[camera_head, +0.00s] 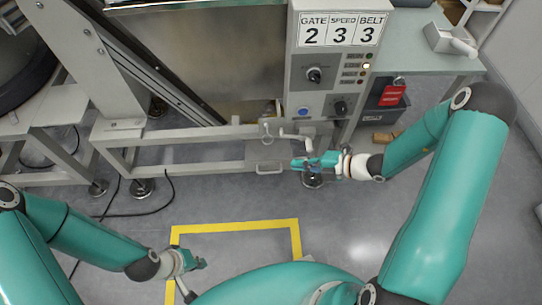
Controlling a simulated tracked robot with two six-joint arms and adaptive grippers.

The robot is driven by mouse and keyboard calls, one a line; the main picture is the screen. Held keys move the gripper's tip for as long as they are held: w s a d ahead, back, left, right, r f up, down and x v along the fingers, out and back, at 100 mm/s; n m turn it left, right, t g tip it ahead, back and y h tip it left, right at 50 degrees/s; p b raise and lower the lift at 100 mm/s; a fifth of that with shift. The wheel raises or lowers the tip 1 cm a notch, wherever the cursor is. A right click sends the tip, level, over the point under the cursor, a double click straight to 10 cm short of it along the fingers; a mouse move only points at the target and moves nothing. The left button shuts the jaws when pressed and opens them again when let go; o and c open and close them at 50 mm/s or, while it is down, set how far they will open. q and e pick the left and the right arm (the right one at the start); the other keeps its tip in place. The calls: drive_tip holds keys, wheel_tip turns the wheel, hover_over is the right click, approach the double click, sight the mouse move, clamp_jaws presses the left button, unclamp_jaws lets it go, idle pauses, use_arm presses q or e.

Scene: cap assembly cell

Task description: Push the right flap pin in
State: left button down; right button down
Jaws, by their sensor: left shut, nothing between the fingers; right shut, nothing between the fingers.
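My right gripper (298,163) is shut and empty. It is in front of the machine's lower frame, just below a small pale rod-like part (294,137) under the control panel. That part may be the right flap pin, but it is too small to be sure. A small ring-shaped part (267,130) sits to its left. I cannot tell whether the gripper touches any of these parts. My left gripper (199,264) is shut and empty, low over the floor at the lower left, well away from the machine.
The control panel (332,92) has knobs, lamps and a blue button above my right gripper. A pale handle (270,169) is on the frame bar (205,163). A red tag (392,95) hangs to the right. The floor inside the yellow marking (235,226) looks clear.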

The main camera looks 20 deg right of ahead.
sight(267, 135)
use_arm(q)
drive_tip(key=shift+f, duration=0.4)
use_arm(e)
drive_tip(key=d+m, duration=0.1)
drive_tip(key=w+m+t, duration=0.1)
drive_tip(key=w+d+m, duration=0.1)
drive_tip(key=shift+d+r+t+h, duration=0.25)
drive_tip(key=shift+d+t+h, duration=0.05)
drive_tip(key=shift+t+h, duration=0.1)
